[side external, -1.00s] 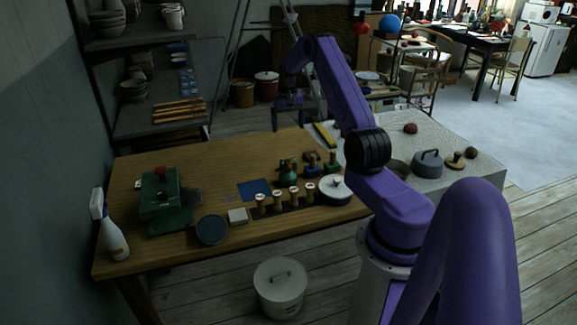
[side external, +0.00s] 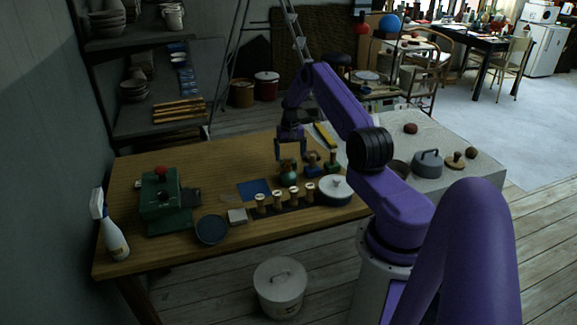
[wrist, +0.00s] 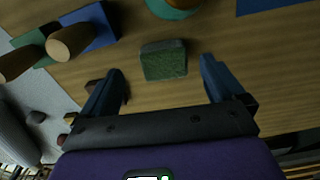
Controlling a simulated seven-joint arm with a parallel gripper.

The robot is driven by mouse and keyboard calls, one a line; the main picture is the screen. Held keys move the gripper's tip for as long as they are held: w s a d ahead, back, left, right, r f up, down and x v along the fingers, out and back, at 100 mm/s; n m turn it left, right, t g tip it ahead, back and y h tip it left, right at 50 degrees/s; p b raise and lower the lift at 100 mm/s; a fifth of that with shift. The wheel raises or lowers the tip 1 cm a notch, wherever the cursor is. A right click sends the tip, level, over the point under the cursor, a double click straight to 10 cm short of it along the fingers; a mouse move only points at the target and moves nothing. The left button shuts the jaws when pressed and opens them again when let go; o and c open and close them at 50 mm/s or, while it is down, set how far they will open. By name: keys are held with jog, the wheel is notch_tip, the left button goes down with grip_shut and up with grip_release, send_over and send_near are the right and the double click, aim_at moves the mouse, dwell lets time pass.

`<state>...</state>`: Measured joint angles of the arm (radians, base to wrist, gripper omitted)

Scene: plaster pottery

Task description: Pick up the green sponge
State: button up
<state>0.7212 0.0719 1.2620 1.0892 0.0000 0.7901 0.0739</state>
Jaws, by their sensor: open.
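The green sponge (wrist: 163,60), a small block with a rough green face, lies on the wooden table in the wrist view. It sits just ahead of and between the fingertips of my gripper (wrist: 162,72), with gaps to both fingers. My gripper is open and empty. In the side view my gripper (side external: 291,156) points down over the table, just behind the round green pot. The sponge is hard to make out there, among the fingers and the pot.
The green pot (side external: 288,178) stands close in front of my gripper. Blue and green wooden-handled stamps (side external: 311,165) (side external: 333,163) stand to its right. Several wooden-knobbed tools (side external: 293,197), a lidded white pot (side external: 335,190) and a blue mat (side external: 254,189) lie nearer. The table's back left is clear.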

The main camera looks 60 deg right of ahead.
jog(key=f, duration=0.3)
jog(key=shift+a+f, duration=0.3)
jog(key=shift+a, duration=0.05)
jog(key=shift+f, duration=0.65)
jog(key=c, duration=1)
